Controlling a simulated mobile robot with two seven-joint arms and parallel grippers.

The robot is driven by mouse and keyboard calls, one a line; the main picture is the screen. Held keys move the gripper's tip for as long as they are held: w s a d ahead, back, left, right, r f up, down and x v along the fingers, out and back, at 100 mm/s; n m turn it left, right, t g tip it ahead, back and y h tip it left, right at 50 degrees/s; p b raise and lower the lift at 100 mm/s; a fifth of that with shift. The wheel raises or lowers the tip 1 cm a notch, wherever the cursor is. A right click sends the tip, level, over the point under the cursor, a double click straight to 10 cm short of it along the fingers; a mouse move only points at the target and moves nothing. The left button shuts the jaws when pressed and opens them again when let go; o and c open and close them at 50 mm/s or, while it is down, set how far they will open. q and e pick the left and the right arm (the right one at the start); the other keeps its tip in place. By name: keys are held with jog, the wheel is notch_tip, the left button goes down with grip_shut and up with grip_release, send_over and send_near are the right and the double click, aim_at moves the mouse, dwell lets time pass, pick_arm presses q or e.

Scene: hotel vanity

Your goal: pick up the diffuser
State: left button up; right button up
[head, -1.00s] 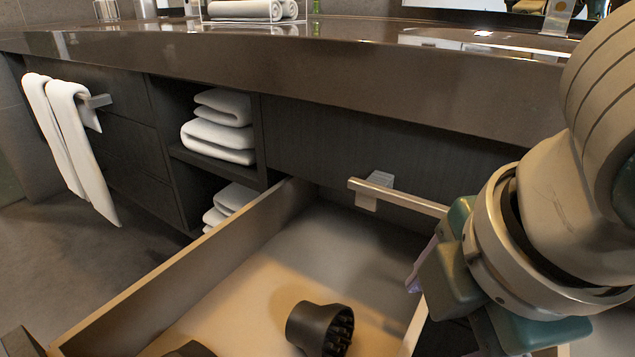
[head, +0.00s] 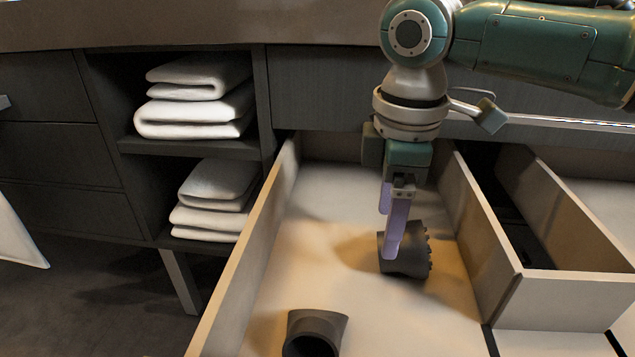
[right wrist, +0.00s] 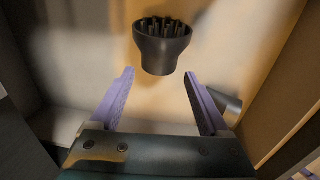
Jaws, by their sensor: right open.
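The diffuser (head: 406,250) is a dark, flared cup with prongs on its wide end. It lies in the open drawer, on its pale floor. In the right wrist view the diffuser (right wrist: 162,46) sits just beyond the fingertips, roughly centred between them. My right gripper (head: 391,232) points down over the drawer with its purple fingers close to the diffuser, overlapping it in the head view. In the right wrist view the gripper (right wrist: 159,73) is open with nothing between its fingers. My left gripper is not in view.
A dark nozzle (head: 316,332) lies nearer in the same drawer; it also shows beside a finger in the right wrist view (right wrist: 226,103). The drawer's left wall (head: 250,245) and right divider (head: 480,235) flank the space. Folded towels (head: 200,100) fill shelves at left.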

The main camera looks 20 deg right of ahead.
notch_tip(320, 180, down, 2)
jog(key=shift+b, duration=0.4)
jog(key=f+b, duration=0.2)
jog(key=f, duration=0.1)
jog(key=f+b, duration=0.1)
jog(key=shift+w+d+f, duration=0.15)
jog(key=shift+w+d, duration=0.05)
jog(key=shift+d, duration=0.05)
jog(key=shift+a, duration=0.1)
jog(key=shift+c, duration=1.2)
jog(key=c, duration=0.9)
